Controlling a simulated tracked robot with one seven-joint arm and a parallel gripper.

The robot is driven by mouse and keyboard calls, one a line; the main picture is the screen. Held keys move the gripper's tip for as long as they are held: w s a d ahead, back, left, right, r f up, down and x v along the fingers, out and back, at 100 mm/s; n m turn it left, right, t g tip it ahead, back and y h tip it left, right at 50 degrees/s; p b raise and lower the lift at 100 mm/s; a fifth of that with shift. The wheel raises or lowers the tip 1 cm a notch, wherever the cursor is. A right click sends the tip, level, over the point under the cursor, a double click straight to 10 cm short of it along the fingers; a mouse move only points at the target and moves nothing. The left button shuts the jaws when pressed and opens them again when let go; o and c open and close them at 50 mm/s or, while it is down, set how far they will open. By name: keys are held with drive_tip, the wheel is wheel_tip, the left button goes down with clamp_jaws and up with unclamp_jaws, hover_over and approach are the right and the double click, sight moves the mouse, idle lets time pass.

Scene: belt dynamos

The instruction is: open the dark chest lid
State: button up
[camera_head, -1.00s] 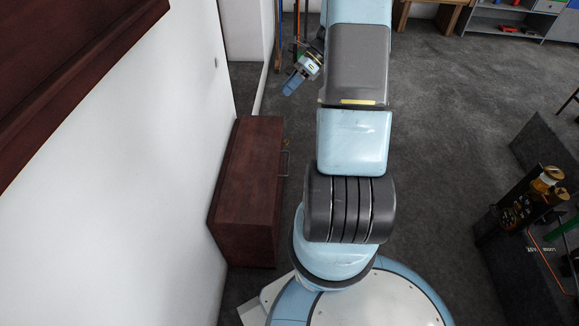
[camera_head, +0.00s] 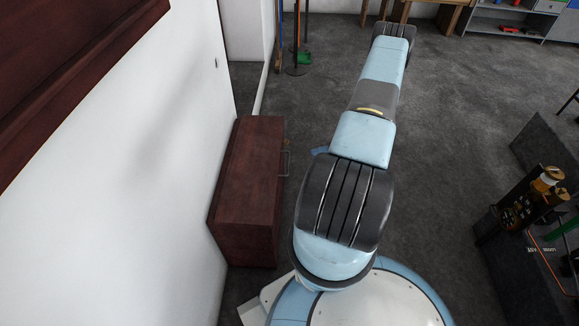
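The dark red-brown wooden chest (camera_head: 245,190) stands on the floor against the white wall, left of my base. Its lid (camera_head: 250,165) looks shut, with no gap to see. A small metal handle (camera_head: 286,162) sticks out from its right-hand side. My arm stretches up the picture, right of the chest and apart from it. A small blue piece, apparently the tip of my gripper (camera_head: 320,150), peeks out left of the arm, a short way right of the handle. The rest of the gripper is hidden behind the arm, so its opening does not show.
The white wall (camera_head: 130,200) closes off the left side. Grey carpet is free between chest and arm and farther back. A dark bench (camera_head: 530,260) with a brass machine (camera_head: 530,200) stands at right. Tools on stands (camera_head: 297,60) are at the back.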

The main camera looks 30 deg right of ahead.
wheel_tip(320, 180, down, 4)
drive_tip(key=s+m+t, duration=0.1)
drive_tip(key=s+m, duration=0.1)
drive_tip(key=x, duration=1.3)
drive_tip(key=shift+w+a+f, duration=0.2)
drive_tip(key=shift+w, duration=0.15)
clamp_jaws()
drive_tip(key=shift+d+r, duration=0.1)
drive_tip(key=shift+d, duration=0.15)
